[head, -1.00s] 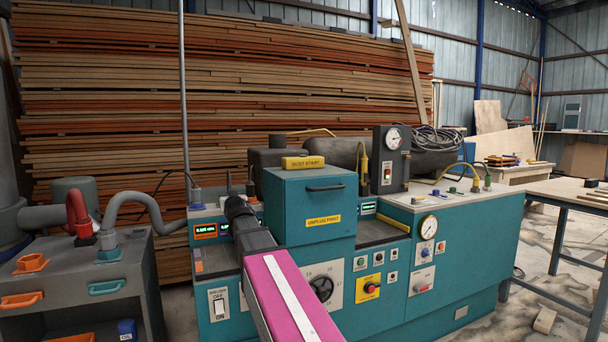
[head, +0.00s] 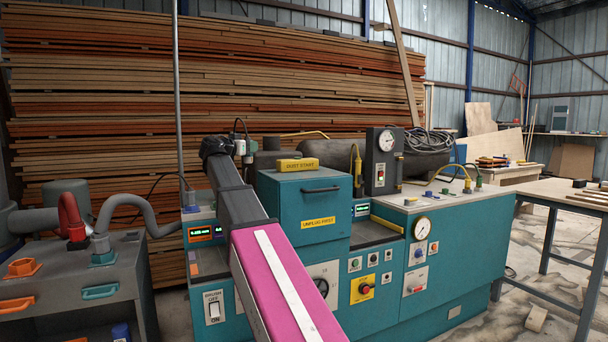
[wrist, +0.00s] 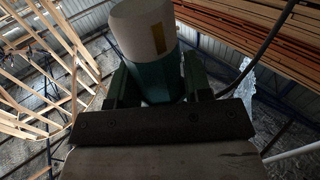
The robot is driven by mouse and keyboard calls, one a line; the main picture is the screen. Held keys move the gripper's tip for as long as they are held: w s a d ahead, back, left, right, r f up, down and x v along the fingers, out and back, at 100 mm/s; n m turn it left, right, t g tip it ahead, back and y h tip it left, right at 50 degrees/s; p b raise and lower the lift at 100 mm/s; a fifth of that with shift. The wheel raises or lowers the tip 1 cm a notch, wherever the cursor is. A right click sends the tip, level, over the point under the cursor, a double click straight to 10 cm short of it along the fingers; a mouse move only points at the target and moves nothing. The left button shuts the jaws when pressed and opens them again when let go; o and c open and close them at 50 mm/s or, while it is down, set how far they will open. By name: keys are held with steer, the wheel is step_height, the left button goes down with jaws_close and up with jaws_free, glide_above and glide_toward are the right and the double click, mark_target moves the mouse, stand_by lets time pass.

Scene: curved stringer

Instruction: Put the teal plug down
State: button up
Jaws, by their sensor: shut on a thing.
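The teal plug (wrist: 158,80) has a teal body and a pale end with a yellow mark; it fills the top middle of the wrist view. My gripper (wrist: 160,95) is shut on it, one finger on each side. In the head view, my gripper (head: 238,148) is raised above the left part of the teal machine (head: 440,265), left of the drawer box. The pale end of the plug shows there beside the dark wrist, with a dark cable looping above it. The arm hides much of the machine top below.
The teal drawer box (head: 305,210) labelled "UNPLUG FIRST" stands right of my arm. A grey cart (head: 125,265) with hoses and orange and teal handles is at the left. A vertical grey pole (head: 177,90) rises behind the machine. Stacked boards fill the back.

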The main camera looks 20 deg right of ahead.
step_height(320, 180, up, 5)
steer(key=s+m+g+h, duration=0.2)
steer(key=g, duration=0.1)
steer(key=shift+w+d+f, duration=0.5)
steer(key=shift+d+f, duration=1.25)
steer(key=shift+d, duration=0.25)
steer(key=shift+w+d+f, duration=0.5)
steer(key=shift+d+f, duration=1.2)
steer(key=shift+d, duration=0.3)
steer(key=shift+w+d+f, duration=0.5)
steer(key=shift+d+f, duration=1.25)
steer(key=shift+d, duration=0.25)
steer(key=shift+f, duration=0.1)
steer(key=o, duration=1)
